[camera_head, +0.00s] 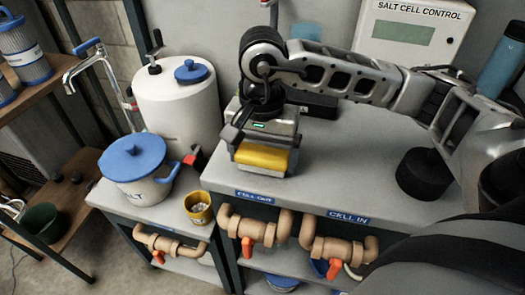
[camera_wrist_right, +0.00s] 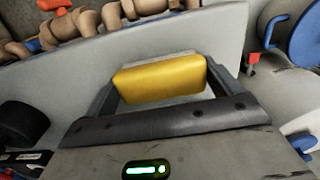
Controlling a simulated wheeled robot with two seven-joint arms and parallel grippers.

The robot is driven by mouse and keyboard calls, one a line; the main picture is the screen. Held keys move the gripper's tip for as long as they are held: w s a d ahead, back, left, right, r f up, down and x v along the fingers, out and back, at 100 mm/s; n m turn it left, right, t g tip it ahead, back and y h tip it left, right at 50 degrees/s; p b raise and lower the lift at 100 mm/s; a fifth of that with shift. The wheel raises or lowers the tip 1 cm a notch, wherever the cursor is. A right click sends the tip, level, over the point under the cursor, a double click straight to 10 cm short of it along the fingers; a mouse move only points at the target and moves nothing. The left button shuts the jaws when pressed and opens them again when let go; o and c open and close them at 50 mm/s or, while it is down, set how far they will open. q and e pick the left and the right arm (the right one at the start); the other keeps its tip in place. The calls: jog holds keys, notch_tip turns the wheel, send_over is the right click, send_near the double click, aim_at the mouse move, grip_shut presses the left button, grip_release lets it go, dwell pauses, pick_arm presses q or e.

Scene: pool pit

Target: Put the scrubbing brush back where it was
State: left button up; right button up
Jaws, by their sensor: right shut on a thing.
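A yellow block, which I take for the scrubbing brush (camera_head: 262,156), is between the fingers of my right gripper (camera_head: 264,150). It also shows in the right wrist view (camera_wrist_right: 160,80), with a finger at each end and a pale strip along its far side. My right gripper (camera_wrist_right: 160,90) is shut on it. Brush and gripper are over the left front part of the grey counter (camera_head: 340,165), above the "CELL OUT" label. I cannot tell whether the brush touches the counter. My left gripper is not in view.
A black round thing (camera_head: 424,172) stands at the counter's right. On the lower bench at left are a blue-lidded tub (camera_head: 138,165), a white tank (camera_head: 178,105) and a yellow cup (camera_head: 198,208). Pipes with red valves (camera_head: 248,246) run below the front edge. The counter's middle is clear.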

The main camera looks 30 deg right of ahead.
aim_at(262, 153)
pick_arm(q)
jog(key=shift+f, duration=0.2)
pick_arm(e)
jog(key=shift+f, duration=0.1)
jog(key=shift+f+b, duration=0.3)
jog(key=shift+b, duration=0.15)
jog(key=o, duration=0.6)
jog(key=shift+r, duration=0.15)
jog(key=shift+r+p, duration=0.25)
jog(key=shift+p, duration=0.2)
pick_arm(q)
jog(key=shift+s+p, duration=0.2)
jog(key=shift+p, duration=0.1)
pick_arm(e)
notch_tip(262, 153, up, 12)
jog(key=shift+f, duration=0.1)
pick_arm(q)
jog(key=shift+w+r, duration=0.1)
